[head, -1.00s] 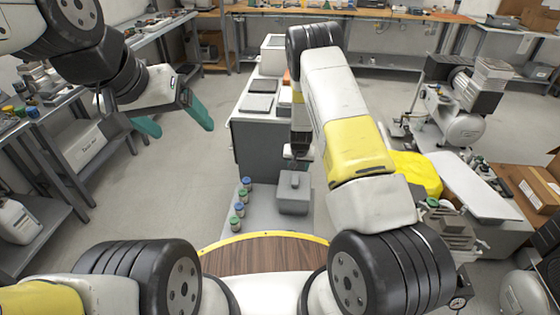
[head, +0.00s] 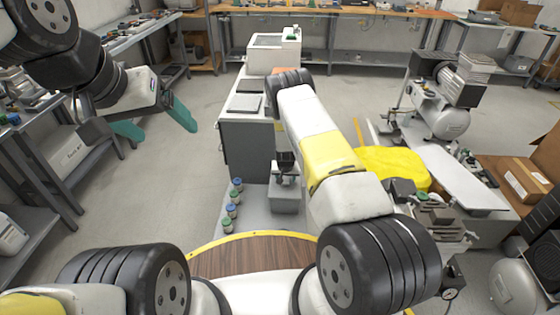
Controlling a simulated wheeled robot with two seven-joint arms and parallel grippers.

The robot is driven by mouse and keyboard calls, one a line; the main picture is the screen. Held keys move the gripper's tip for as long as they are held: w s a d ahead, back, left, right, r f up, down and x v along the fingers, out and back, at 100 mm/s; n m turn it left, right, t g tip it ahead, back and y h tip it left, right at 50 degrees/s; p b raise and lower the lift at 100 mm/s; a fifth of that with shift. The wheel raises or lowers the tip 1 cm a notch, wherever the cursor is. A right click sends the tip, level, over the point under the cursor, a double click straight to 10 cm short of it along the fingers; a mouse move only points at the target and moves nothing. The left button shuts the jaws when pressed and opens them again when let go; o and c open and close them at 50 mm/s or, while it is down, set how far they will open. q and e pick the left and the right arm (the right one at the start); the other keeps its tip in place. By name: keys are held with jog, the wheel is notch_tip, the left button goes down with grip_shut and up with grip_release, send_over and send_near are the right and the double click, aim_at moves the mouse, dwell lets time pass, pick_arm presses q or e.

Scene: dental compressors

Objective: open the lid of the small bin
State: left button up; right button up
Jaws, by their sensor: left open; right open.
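The small bin (head: 285,204) is a grey box with a lid, on a low grey surface in front of the grey cabinet. My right gripper (head: 284,178) is open, pointing down right at the top of the bin. It hides most of the lid and its handle, and I cannot tell whether its fingers touch them. The lid appears closed. My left gripper (head: 156,130) is open and empty, its green fingers apart, in the air at the left, far from the bin.
Several small jars (head: 232,205) with blue and green lids stand in a row left of the bin. The grey cabinet (head: 243,150) rises behind it. A yellow cloth (head: 395,167) and a compressor (head: 445,115) are at the right. The floor at left is open.

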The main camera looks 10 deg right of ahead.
grip_shut()
dwell(1.4)
